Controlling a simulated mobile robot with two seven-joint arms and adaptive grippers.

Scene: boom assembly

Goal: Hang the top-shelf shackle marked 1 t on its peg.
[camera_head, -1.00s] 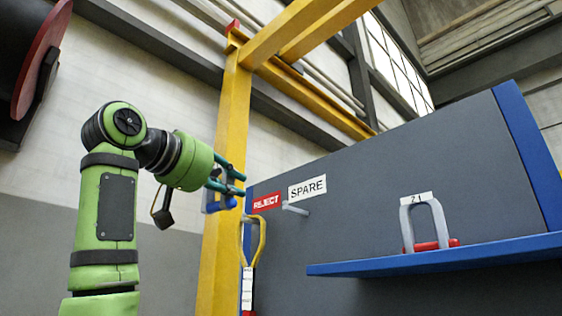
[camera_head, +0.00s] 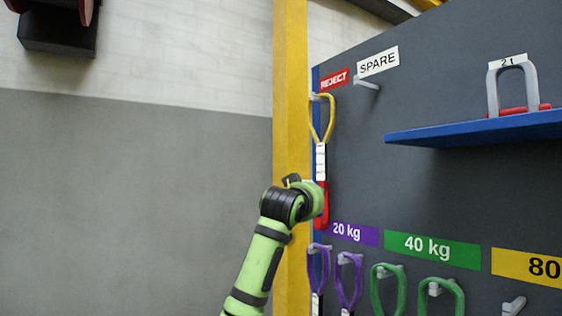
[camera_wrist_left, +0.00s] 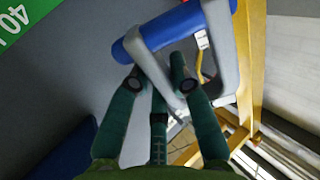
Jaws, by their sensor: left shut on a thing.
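My left gripper (camera_wrist_left: 161,86) is shut on a grey shackle (camera_wrist_left: 224,42) with a thick blue pin (camera_wrist_left: 172,27), seen in the left wrist view. No 1 t mark is readable on it. Another grey shackle (camera_head: 492,88) with a red pin, tagged 2 t, stands on the blue top shelf (camera_head: 450,136). No peg labelled 1 t can be made out. My right gripper is not in view.
A yellow sling (camera_head: 332,118) hangs under REJECT, close to my left wrist. A bare peg (camera_head: 367,84) is under SPARE. Purple (camera_head: 347,280) and green slings (camera_head: 388,285) hang below. A yellow post (camera_head: 288,120) stands beside the board.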

